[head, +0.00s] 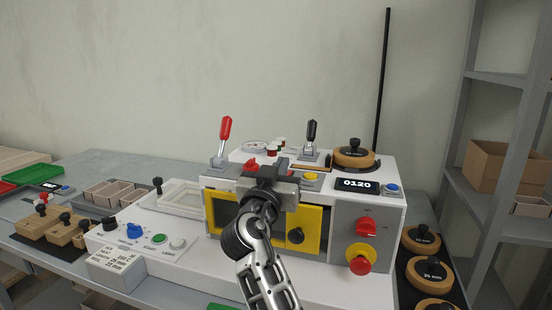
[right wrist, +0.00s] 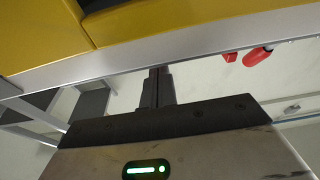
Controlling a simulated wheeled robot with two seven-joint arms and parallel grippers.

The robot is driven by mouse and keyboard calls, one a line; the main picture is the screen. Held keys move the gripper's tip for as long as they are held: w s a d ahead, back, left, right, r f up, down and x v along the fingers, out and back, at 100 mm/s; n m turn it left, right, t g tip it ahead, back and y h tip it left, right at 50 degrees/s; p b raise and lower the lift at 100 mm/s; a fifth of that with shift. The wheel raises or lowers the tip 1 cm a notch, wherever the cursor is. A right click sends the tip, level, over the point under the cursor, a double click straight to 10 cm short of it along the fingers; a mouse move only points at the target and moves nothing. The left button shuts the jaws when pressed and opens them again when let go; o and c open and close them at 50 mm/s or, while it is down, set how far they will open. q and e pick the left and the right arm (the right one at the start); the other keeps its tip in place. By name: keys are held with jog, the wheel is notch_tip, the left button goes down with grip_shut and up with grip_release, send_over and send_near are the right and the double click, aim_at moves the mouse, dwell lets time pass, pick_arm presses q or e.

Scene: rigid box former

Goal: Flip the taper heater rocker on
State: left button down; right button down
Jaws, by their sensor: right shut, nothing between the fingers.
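My right gripper (head: 274,166) is in front of the white machine (head: 230,256), over the upper edge of its yellow-framed front panel (head: 312,222). Its fingers are shut with nothing between them; in the right wrist view the closed fingertips (right wrist: 158,74) point at a pale edge beside a yellow surface (right wrist: 40,34). I cannot pick out the taper heater rocker for certain; my gripper and arm cover part of the machine's front and top. A red part (head: 251,164) shows just left of the gripper. My left gripper is not in view.
A red-handled lever (head: 225,130) and a black-handled lever (head: 312,132) stand on top. A red knob (head: 366,227) and a red mushroom button (head: 359,265) stick out of the grey right panel. Wooden discs (head: 421,238) lie at right.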

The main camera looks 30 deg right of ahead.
jog(key=shift+s+a+f, duration=0.1)
jog(key=shift+s+f, duration=0.1)
jog(key=shift+f, duration=0.45)
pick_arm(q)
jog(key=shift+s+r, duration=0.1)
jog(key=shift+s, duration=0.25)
